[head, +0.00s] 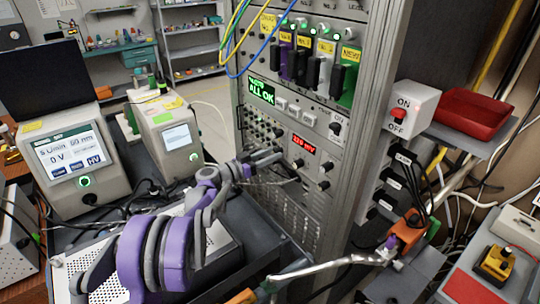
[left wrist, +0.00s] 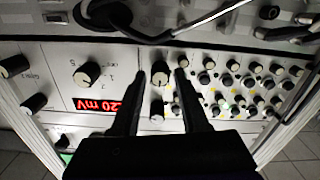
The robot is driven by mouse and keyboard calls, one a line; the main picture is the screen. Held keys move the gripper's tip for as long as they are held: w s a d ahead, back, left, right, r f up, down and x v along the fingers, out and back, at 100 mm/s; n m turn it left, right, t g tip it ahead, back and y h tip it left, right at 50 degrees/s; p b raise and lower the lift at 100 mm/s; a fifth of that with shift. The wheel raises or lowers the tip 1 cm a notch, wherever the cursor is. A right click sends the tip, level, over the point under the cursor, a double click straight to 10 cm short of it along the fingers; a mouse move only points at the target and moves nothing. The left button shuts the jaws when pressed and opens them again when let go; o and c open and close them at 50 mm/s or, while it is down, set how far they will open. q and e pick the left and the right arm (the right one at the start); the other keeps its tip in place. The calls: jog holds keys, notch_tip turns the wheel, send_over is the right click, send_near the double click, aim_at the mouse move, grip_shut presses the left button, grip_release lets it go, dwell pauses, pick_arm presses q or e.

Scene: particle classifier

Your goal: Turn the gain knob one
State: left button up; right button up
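The electronics rack panel (head: 285,132) in the head view carries a red "120 mV" display (head: 303,144) with several black knobs around it. My left gripper (head: 279,166) is in front of this panel, left of and below the display. In the left wrist view, its two dark fingers are apart and point at the panel. A small black knob with a pale face (left wrist: 160,79) shows between the fingertips (left wrist: 160,74); a similar knob (left wrist: 157,107) lies just below it. Contact cannot be told. The labels are too small to say which knob is gain one. My right gripper does not show.
A dial knob (left wrist: 90,72) with a numbered scale is left of the fingers; several small connectors (left wrist: 235,85) are to the right. Looped cables (head: 243,40) hang over the upper rack. A red-switch box (head: 412,110) and red tray (head: 472,112) are at the right.

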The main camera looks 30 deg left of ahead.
pick_arm(q)
grip_shut()
jog(key=n, duration=1.3)
dwell(0.5)
dwell(0.5)
jog(key=shift+o, duration=1.8)
grip_release()
